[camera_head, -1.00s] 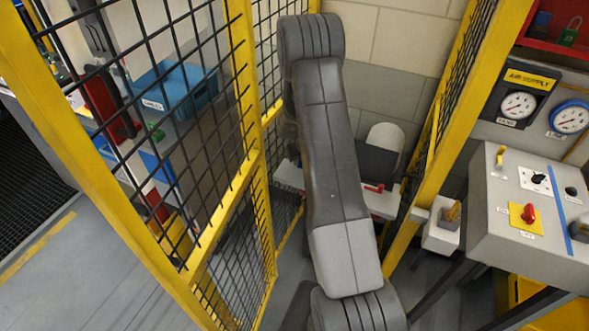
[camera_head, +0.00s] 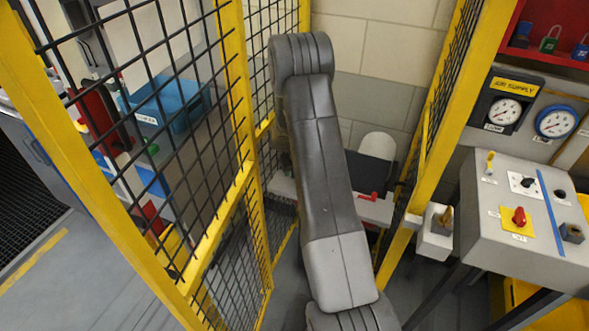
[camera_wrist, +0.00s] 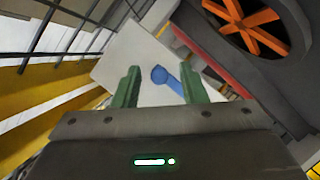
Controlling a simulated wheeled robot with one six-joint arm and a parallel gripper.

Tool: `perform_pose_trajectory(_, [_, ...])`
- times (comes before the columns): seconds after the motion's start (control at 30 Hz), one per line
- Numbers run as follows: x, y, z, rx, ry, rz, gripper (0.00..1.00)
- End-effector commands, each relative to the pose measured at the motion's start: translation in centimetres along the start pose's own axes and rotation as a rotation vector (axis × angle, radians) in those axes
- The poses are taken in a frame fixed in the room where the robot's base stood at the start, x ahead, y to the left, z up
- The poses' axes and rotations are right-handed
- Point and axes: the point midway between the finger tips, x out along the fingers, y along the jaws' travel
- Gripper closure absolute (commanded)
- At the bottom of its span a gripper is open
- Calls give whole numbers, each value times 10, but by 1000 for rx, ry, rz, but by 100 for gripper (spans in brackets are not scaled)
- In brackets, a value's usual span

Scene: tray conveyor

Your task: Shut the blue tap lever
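A blue tap lever (camera_wrist: 168,78) shows in the wrist view, with a round hub and a short arm slanting down to the right. It lies against a pale panel (camera_wrist: 113,66). My gripper (camera_wrist: 160,69) has two green fingers, spread apart. In the picture the lever shows between the fingers, and the lower end of its arm is close to the right finger. I cannot tell how far beyond the fingertips it is. The head view shows neither my gripper nor the blue lever; my arm fills its middle.
In the wrist view, a dark housing with an orange fan (camera_wrist: 250,24) stands at the upper right. In the head view, a yellow-framed mesh fence (camera_head: 238,75) is on the left. A grey control box (camera_head: 525,225) with a red switch and gauges (camera_head: 504,112) are on the right.

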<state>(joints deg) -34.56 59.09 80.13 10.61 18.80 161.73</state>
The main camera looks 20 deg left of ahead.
Motion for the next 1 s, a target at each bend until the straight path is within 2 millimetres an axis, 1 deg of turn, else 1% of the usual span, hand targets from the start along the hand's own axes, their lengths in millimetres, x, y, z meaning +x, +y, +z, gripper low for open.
perform_pose_trajectory(0.17, [-8, 0, 1, 0, -2, 0, 62])
perform_pose_trajectory(0.27, [-19, 0, 1, 1, -4, 0, 62])
perform_pose_trajectory(0.8, [-105, 0, 0, 1, -3, 0, 62])
perform_pose_trajectory(1.0, [-128, 0, 0, 0, -2, -1, 62])
